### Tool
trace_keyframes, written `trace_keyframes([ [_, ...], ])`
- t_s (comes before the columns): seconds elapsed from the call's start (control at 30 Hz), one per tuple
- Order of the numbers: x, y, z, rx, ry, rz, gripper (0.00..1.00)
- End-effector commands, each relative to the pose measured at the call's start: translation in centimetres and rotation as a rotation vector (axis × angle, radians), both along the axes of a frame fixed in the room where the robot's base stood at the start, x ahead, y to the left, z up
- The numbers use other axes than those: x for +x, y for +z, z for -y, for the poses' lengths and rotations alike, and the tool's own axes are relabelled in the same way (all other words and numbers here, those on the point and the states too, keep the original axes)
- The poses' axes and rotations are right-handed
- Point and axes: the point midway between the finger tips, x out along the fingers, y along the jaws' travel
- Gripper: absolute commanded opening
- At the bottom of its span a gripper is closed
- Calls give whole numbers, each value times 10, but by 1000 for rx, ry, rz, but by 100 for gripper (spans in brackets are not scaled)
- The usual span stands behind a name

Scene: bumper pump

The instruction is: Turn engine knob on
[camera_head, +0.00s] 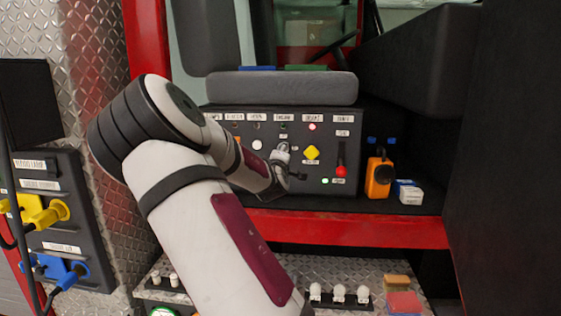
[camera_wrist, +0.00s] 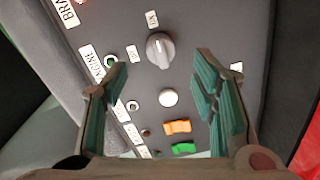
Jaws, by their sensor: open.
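The grey round knob (camera_wrist: 160,50) sits on the dark control panel, ahead of and between my fingertips in the wrist view. Its pale raised ridge runs roughly up and down in that picture. A label reading ENGINE (camera_wrist: 97,64) lies to its left, with small labels beside and above the knob. My gripper (camera_wrist: 160,68) is open, its teal-padded fingers apart, with nothing between them. The fingers appear short of the knob and not touching it. In the head view my gripper (camera_head: 283,168) is at the panel's middle; the knob is hard to tell from it there.
A white button (camera_wrist: 168,98), an orange switch (camera_wrist: 177,127) and a green switch (camera_wrist: 184,148) lie near the knob. An orange device (camera_head: 379,178) sits beside the panel.

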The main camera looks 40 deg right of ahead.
Motion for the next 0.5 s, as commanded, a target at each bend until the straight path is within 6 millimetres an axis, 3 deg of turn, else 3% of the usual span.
trace_keyframes([
  [0.2,-20,2,-24,0,1,1,53],
  [0.5,-27,2,-30,0,-1,0,53],
])
